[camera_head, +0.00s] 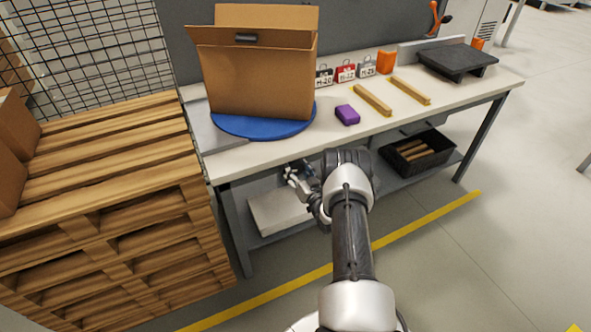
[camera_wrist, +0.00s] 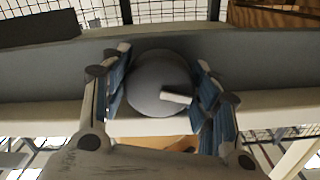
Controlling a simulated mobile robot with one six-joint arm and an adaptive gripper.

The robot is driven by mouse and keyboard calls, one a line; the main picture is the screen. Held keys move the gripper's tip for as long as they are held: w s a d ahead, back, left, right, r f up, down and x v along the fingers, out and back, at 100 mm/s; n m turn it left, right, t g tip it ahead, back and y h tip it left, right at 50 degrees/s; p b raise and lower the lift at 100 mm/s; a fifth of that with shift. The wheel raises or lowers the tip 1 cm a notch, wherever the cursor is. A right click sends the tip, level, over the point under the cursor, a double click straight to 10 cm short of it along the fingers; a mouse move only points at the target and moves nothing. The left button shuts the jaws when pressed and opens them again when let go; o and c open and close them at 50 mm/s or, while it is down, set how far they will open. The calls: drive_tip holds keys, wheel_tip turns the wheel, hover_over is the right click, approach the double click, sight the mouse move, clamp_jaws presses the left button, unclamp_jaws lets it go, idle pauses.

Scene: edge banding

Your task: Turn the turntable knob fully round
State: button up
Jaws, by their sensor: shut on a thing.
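The round grey knob (camera_wrist: 150,75) with a pale pointer bar (camera_wrist: 175,97) fills the middle of the wrist view. My gripper (camera_wrist: 163,84) has its blue-padded fingers on both sides of the knob, shut on it. The bar points to the right and slightly down in that view. In the head view my gripper (camera_head: 301,178) is at the table's front edge, below the blue turntable (camera_head: 265,128); the knob is hidden there. A tall cardboard box (camera_head: 262,80) with its top flap raised stands on the turntable.
On the workbench (camera_head: 230,162) lie a purple block (camera_head: 347,115), two wooden strips (camera_head: 372,99), several tagged padlock-like items and a black plate (camera_head: 457,60). Stacked pallets (camera_head: 110,160) stand close on the left. A black crate (camera_head: 420,153) is on the lower shelf.

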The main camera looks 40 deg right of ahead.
drive_tip(key=shift+n, duration=1.8)
drive_tip(key=shift+f, duration=0.1)
drive_tip(key=o, duration=1.1)
drive_tip(key=shift+c, duration=0.2)
drive_tip(key=shift+s, duration=0.1)
drive_tip(key=v, duration=1.2)
